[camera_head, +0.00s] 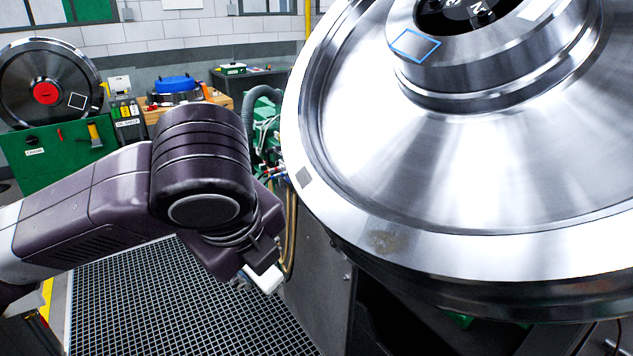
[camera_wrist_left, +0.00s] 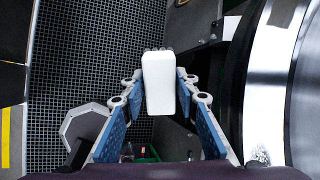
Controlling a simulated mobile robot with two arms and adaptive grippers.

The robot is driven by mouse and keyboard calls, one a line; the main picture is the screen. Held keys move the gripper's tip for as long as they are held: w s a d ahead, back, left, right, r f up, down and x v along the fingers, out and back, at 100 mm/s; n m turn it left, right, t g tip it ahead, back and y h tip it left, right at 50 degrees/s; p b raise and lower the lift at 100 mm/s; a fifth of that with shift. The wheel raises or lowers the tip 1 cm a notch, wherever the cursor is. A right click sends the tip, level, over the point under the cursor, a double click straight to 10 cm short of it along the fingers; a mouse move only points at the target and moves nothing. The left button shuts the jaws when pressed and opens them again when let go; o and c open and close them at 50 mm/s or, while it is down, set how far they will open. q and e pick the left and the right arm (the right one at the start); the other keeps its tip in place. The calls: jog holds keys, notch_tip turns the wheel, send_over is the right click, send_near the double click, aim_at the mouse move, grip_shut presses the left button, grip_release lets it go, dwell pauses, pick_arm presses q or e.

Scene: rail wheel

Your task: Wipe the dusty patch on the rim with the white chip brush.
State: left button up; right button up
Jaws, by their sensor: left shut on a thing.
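A large shiny steel wheel (camera_head: 450,160) fills the right of the head view. A brownish dusty patch (camera_head: 383,242) lies on the near part of its rim. My left gripper (camera_head: 262,268) is left of and lower than the patch, apart from the rim, and mostly hidden behind my wrist. In the left wrist view its blue-padded fingers (camera_wrist_left: 158,74) are shut on the white chip brush (camera_wrist_left: 160,85). A white end of the brush (camera_head: 268,281) shows in the head view; I cannot make out its bristles. The wheel's bright edge (camera_wrist_left: 268,95) is to the right in the wrist view.
A dark machine body (camera_head: 318,275) stands under the wheel, with hoses beside it. Dark floor grating (camera_head: 170,305) lies below my arm. A second wheel (camera_head: 40,85) on a green stand and a wooden bench (camera_head: 222,97) are behind.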

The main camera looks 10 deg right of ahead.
pick_arm(q)
jog(key=s+d+r+m+g+h+p, duration=0.3)
jog(key=d+r+m+h, duration=0.45)
jog(key=r+m, duration=0.45)
jog(key=b+x, duration=0.1)
jog(key=x, duration=0.2)
jog(key=b+x, duration=0.2)
jog(key=x, duration=0.1)
jog(key=shift+s+d+f, duration=0.1)
jog(key=shift+s+d, duration=0.05)
jog(key=shift+d, duration=0.15)
pick_arm(e)
jog(key=shift+w+a, duration=0.25)
jog(key=shift+w, duration=0.05)
jog(key=shift+d, duration=0.25)
pick_arm(q)
jog(key=shift+x, duration=0.95)
